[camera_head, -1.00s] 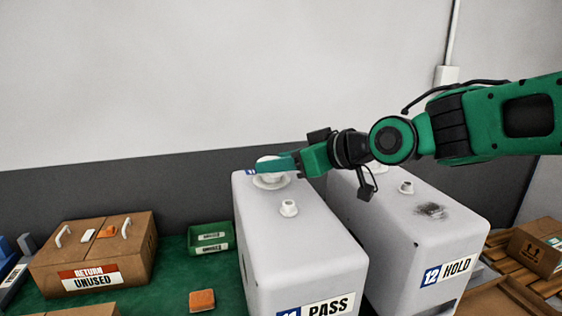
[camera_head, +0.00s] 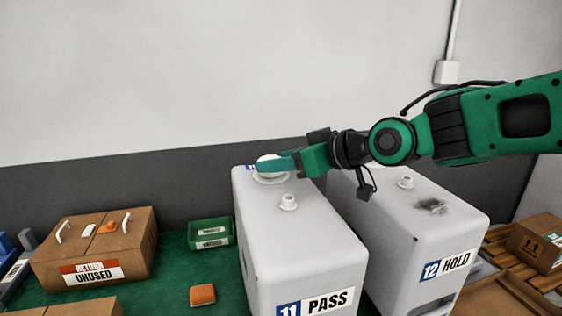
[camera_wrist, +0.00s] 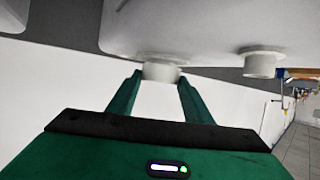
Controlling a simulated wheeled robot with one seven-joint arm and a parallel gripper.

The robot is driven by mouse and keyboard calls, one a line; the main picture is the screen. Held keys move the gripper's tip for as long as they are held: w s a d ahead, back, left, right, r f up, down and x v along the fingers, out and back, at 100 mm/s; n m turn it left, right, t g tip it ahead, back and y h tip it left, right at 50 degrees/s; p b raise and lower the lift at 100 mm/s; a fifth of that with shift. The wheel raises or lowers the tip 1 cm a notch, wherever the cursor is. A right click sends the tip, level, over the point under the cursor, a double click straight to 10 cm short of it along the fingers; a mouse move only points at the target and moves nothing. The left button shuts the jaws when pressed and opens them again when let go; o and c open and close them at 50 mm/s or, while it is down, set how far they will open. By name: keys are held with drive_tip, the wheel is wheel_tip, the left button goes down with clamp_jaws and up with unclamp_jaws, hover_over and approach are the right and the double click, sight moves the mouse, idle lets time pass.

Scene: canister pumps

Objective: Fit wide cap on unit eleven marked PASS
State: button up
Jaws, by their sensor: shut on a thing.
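Unit eleven, a white canister (camera_head: 300,250), stands in the middle of the head view with an "11 PASS" label (camera_head: 328,301) on its front. My gripper (camera_head: 272,165) is over the rear of its top, its fingers shut on the sides of a white wide cap (camera_wrist: 162,72). In the head view a finger partly hides the cap. The cap is at the wide round collar (camera_head: 272,180) on the canister top, upright and apparently touching it. I cannot tell whether it is fully seated.
A smaller white neck (camera_head: 288,203) stands in front of the collar. Unit twelve, labelled HOLD (camera_head: 456,262), is close on the right, with a dark smudge on top. A "RETURN UNUSED" box (camera_head: 105,245), a green bin (camera_head: 211,232) and an orange block (camera_head: 202,295) are left.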

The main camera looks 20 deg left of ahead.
drive_tip(key=shift+f, duration=0.15)
drive_tip(key=o, duration=1.5)
drive_tip(key=shift+r, duration=4.5)
